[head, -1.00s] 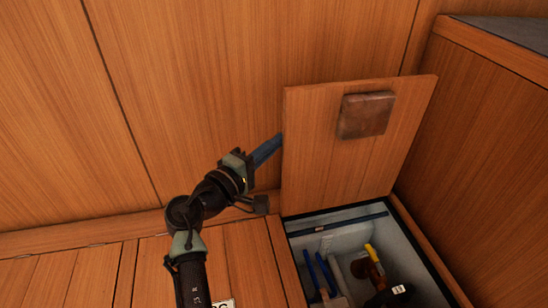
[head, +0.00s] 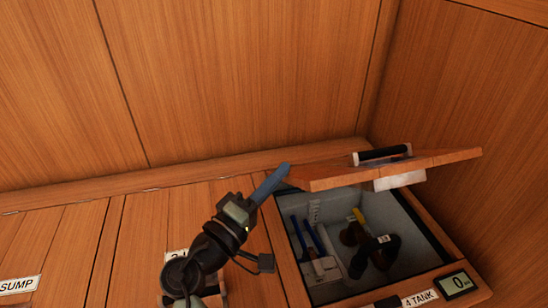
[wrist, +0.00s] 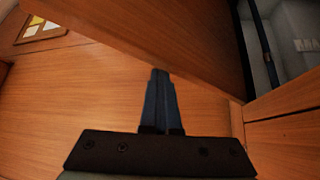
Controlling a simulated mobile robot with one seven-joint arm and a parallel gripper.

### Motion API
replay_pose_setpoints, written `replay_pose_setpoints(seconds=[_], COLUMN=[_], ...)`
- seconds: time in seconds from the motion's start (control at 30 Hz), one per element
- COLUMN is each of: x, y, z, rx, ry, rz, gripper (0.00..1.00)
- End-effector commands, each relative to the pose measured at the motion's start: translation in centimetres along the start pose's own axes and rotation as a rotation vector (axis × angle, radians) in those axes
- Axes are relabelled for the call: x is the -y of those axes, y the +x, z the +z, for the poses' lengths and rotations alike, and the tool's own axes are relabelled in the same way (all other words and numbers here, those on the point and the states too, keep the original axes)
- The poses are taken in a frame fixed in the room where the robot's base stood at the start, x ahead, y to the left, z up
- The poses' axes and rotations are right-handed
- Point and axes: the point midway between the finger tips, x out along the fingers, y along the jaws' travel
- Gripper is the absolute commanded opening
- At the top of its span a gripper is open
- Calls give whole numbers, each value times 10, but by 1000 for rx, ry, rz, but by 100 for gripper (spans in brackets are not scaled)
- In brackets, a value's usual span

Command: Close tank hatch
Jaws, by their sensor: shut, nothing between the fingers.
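The tank hatch (head: 330,174) is a wooden lid with a dark handle (head: 383,153) on its top face. It is hinged at the back and tilted partly down over the opening, still clear of the front rim. The open tank compartment (head: 315,290) shows beneath it, behind the "4 TANK" label (head: 419,298). My gripper (head: 280,171) is shut and empty, its blue fingertips at the lid's left edge. In the wrist view the closed fingers (wrist: 160,95) point at the lid's wooden edge (wrist: 170,55); whether they touch it I cannot tell.
Inside the compartment are blue-handled parts (head: 305,238), a yellow-handled valve (head: 360,217) and a dark hose (head: 376,250). A small display (head: 457,283) sits at the front right. Wooden walls stand behind and right. Flat floor panels (head: 70,240) lie left.

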Motion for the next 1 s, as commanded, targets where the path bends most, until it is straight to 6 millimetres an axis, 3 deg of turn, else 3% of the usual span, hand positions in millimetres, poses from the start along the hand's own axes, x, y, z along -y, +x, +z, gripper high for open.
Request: replay_pose_setpoints(seconds=[0.03,0.33,1.0], x=[10,28,31], y=[-2,-16,-20], z=[10,26,26], rx=[11,9,2], ry=[-3,-2,0], rz=[-3,-2,0], gripper=[0,0,0])
